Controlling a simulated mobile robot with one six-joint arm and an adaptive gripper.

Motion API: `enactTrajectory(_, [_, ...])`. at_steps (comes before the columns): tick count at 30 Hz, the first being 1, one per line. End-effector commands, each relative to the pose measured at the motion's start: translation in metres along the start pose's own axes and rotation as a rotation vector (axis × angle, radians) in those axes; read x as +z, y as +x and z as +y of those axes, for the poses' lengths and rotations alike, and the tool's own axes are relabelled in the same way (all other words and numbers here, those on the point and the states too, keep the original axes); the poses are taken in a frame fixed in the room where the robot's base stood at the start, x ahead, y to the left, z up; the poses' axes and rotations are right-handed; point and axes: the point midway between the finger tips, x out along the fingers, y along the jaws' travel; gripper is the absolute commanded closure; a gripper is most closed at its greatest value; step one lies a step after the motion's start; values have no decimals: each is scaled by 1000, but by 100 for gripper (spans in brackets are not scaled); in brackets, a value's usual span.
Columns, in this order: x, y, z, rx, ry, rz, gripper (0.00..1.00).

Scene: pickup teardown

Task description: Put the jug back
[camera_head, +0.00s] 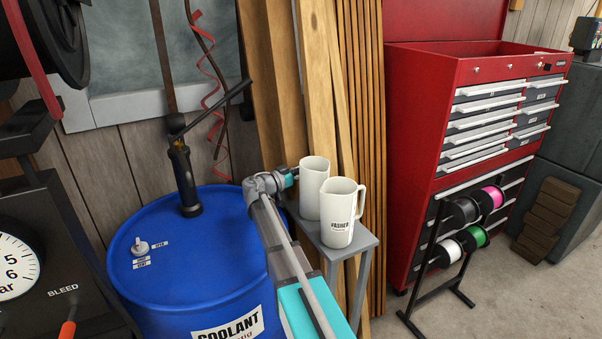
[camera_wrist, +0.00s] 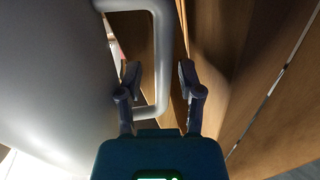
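Two white jugs stand upright side by side on a small grey stand (camera_head: 360,243). The front jug (camera_head: 340,212) is labelled WASHER and its handle points right. The rear jug (camera_head: 311,190) is partly hidden behind it. My gripper (camera_head: 292,175) is at the left side of the rear jug; its fingers are hard to make out there. In the wrist view, my gripper (camera_wrist: 159,75) is open. A jug's grey-white handle (camera_wrist: 163,60) passes between the two fingers, with a visible gap to the right finger. The jug body (camera_wrist: 55,80) fills the left side.
A blue coolant drum (camera_head: 190,270) with a pump stands left of the stand, close under my arm. Wooden planks (camera_head: 330,80) lean behind the jugs. A red tool chest (camera_head: 425,110) and a spool rack (camera_head: 465,235) stand right. Floor at lower right is clear.

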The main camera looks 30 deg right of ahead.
Motion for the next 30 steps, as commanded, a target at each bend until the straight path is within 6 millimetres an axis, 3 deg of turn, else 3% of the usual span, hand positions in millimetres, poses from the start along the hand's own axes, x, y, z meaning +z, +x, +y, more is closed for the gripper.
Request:
enactTrajectory(11, [0,-1,0,0,0,0,48])
enactTrajectory(17, [0,-11,0,-1,0,0,48])
enactTrajectory(30, [0,-72,1,-2,0,0,48])
